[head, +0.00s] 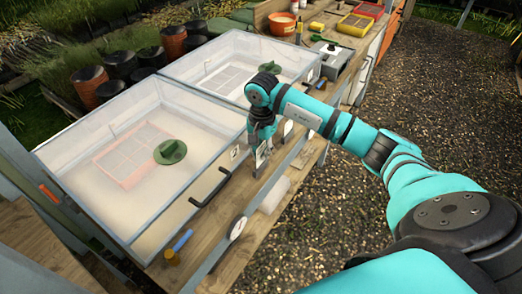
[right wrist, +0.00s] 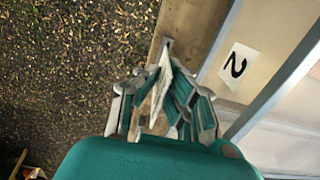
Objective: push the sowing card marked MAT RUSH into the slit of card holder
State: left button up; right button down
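My right gripper (head: 263,143) points down at the front edge of the bench, beside the glazed frames. In the right wrist view its fingers (right wrist: 160,75) close from both sides on a thin pale card (right wrist: 158,92), seen nearly edge-on. The card also shows small below the gripper in the head view (head: 261,156); its marking cannot be read. A small grey piece (right wrist: 167,42) at the bench edge lies at the card's far end. It may be the card holder; its slit cannot be made out, nor whether the card touches it. My left gripper is out of view.
Two glazed frames stand on the bench, the near one (head: 62,161) with a black handle (head: 210,187). Gravel (head: 400,110) is clear to the right.

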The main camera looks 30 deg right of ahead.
jog(key=shift+w+a+f+b, duration=0.1)
jog(key=shift+f+b, duration=0.2)
jog(key=shift+b, duration=0.4)
dwell(1.1)
jog(key=shift+f+b, duration=1.5)
jog(key=shift+b, duration=0.15)
dwell(1.4)
jog(key=c, duration=1.9)
grip_release()
jog(key=o, duration=1.5)
jog(key=shift+o, duration=0.2)
jog(key=shift+r, duration=0.2)
jog(key=shift+r+p, duration=0.75)
jog(key=shift+r, duration=0.35)
jog(key=shift+r+p, duration=1.55)
jog(key=shift+r, duration=1.25)
